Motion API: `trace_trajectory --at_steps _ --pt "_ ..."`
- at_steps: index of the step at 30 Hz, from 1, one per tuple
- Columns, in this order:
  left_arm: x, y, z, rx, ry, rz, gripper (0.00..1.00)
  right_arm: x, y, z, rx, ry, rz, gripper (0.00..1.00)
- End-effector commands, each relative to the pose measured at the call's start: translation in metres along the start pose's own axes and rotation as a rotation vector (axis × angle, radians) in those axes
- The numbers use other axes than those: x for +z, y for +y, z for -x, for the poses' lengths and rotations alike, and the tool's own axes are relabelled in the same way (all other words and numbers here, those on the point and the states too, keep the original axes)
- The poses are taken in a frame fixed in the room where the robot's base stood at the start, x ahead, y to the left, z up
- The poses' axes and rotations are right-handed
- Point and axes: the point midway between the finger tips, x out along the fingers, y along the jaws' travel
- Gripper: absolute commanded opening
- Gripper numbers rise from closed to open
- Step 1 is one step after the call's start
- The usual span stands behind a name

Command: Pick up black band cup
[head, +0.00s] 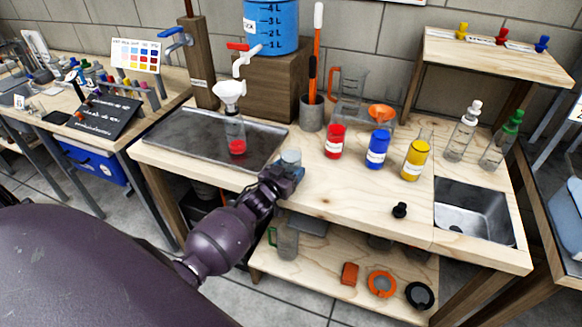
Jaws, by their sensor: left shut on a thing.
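A small clear cup (291,156) shows at the front edge of the wooden bench, just right of the metal tray. My left gripper (290,168) is shut on this cup, and its fingers hide the lower part. The cup looks upright. I cannot make out a black band on it, nor whether its base touches the bench. My right gripper is not in view.
A flask with red liquid (237,146) and a white funnel stands on the tray (178,130). Red (334,141), blue (377,150) and yellow (416,160) bottles stand to the right. A black stopper (400,210) lies near the sink (475,212). The front middle bench is clear.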

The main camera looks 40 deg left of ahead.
Motion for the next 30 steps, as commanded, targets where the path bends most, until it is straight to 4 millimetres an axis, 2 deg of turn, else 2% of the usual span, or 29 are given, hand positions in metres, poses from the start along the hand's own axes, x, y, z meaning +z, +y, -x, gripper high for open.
trace_trajectory --at_steps 1,3,19,30 --pt "0.0 0.0 0.0 0.0 0.0 0.0 0.39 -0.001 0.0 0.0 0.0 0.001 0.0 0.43" --pt "-0.001 0.0 0.0 0.001 0.001 0.0 0.31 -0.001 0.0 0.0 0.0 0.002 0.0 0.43" --pt "-0.003 0.0 0.0 0.0 0.001 -0.002 0.31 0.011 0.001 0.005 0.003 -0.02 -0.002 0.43" --pt "-0.002 0.0 0.022 0.0 0.001 0.0 0.31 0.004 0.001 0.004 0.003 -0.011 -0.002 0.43"
